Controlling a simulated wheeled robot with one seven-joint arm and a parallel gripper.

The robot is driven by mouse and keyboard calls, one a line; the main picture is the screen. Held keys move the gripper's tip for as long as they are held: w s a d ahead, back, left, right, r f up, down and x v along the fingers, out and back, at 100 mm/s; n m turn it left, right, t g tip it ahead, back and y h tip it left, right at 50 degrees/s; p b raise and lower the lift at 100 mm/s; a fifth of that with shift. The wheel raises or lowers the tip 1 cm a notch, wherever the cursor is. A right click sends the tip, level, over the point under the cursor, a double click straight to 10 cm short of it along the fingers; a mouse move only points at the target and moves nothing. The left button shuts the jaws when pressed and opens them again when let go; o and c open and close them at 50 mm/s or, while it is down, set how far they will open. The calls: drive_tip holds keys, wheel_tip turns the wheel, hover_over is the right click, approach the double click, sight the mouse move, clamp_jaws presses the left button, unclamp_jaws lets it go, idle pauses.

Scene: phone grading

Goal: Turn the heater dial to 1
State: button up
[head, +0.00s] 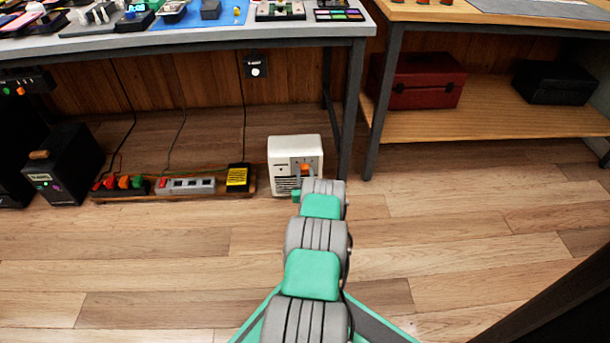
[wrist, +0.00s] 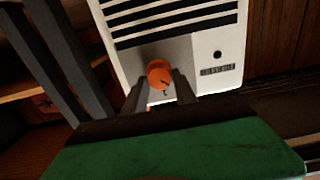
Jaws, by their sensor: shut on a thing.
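The heater (head: 283,147) is a small white box on the floor by the table leg in the head view. Its white front with dark slots (wrist: 137,52) fills the upper part of the wrist view, tilted. The orange dial (wrist: 160,74) sits on a grey panel on that front. It also shows in the head view (head: 306,168), just above the end of my arm. My gripper (wrist: 160,92) has its two dark fingers on either side of the dial and is shut on it. The dial's number marks are too small to read.
A low board with power strips (head: 187,186) and a yellow-black block (head: 238,178) lies left of the heater. A table leg (head: 352,110) stands close at its right. The floor in front is clear.

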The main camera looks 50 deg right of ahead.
clamp_jaws()
drive_tip(key=shift+m, duration=0.4)
drive_tip(key=m, duration=0.3)
drive_tip(key=shift+s, duration=0.1)
drive_tip(key=shift+d+f+m, duration=0.1)
drive_tip(key=shift+m, duration=2.4)
drive_tip(key=o, duration=1)
unclamp_jaws()
